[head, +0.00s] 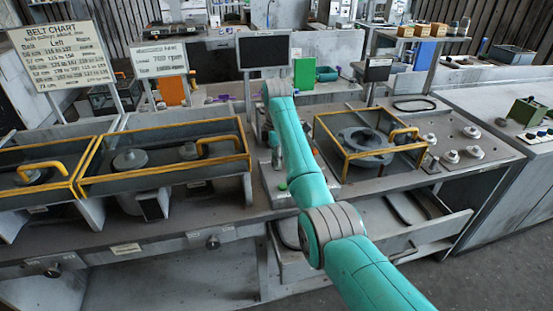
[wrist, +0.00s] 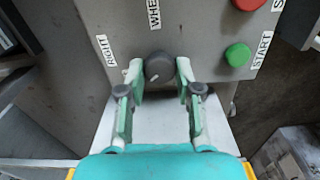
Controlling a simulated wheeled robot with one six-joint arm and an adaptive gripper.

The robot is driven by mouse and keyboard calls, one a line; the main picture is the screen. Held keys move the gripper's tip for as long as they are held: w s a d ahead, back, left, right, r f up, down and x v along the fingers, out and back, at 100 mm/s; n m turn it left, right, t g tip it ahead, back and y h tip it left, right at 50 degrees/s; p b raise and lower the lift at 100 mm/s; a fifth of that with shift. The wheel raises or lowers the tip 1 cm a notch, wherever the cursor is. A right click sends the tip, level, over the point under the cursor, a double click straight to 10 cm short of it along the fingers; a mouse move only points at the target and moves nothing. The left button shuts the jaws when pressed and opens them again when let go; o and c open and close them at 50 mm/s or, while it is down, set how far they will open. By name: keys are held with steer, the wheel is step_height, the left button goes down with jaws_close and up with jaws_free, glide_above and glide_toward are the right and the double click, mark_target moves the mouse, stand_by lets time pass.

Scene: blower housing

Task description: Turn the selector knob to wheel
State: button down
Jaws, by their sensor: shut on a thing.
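The selector knob (wrist: 159,67) is a dark grey round knob on a grey panel (wrist: 200,30) in the wrist view. A short pale mark shows on its lower-left part, away from the label starting "WHE" (wrist: 154,14) above it. A label "RIGHT" (wrist: 106,50) is to its left. My gripper (wrist: 161,72) has one finger on each side of the knob and is shut on it. In the head view my teal arm hides the knob and the gripper.
A green START button (wrist: 238,54) sits right of the knob, with a red button (wrist: 250,3) above it. In the head view, yellow-framed housings (head: 165,165) and (head: 345,155) flank my arm. A dark screen (head: 264,52) stands behind.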

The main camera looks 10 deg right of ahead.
steer(key=m, duration=0.7)
steer(key=shift+m, duration=0.3)
steer(key=m, duration=0.4)
steer(key=shift+m, duration=0.3)
steer(key=m, duration=0.3)
steer(key=shift+d+m, duration=0.1)
steer(key=shift+m, duration=0.2)
steer(key=m, duration=0.5)
steer(key=shift+m, duration=2.5)
